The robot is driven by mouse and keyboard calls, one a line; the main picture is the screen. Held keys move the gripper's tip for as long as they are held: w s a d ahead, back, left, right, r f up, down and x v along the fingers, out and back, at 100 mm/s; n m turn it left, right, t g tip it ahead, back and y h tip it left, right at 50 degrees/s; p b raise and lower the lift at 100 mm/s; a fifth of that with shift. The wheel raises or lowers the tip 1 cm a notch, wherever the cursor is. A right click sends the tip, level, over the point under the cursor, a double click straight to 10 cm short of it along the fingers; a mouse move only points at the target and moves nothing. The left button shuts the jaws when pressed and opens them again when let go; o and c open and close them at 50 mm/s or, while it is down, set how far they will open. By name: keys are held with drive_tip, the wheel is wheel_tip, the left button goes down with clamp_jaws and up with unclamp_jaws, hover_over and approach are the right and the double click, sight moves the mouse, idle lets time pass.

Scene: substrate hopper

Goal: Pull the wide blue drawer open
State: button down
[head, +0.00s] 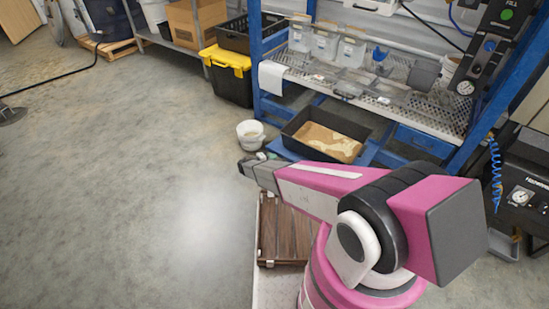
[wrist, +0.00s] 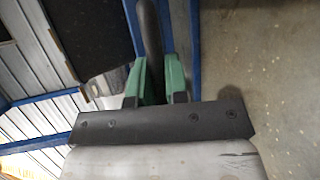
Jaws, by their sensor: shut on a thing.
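My gripper (wrist: 156,62) shows in the wrist view with two green fingers. I cannot tell whether this bar is the drawer's handle. In the head view a wide blue front (head: 424,138) sits low in the blue rack at the right, which looks like the drawer; its handle is not clear.
A black tray (head: 291,128) with tan material sits low at the rack. A white bucket (head: 250,134) stands on the floor beside it. Clear tubs (head: 325,43) stand on the rack's mesh shelf. A yellow-lidded black bin (head: 229,76) is behind.

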drive_tip(key=shift+s+a, duration=0.15)
drive_tip(key=c, duration=1.1)
unclamp_jaws()
drive_tip(key=v, duration=1)
drive_tip(key=shift+s+a+r, duration=0.1)
drive_tip(key=shift+s+a, duration=0.1)
drive_tip(key=shift+a, duration=0.15)
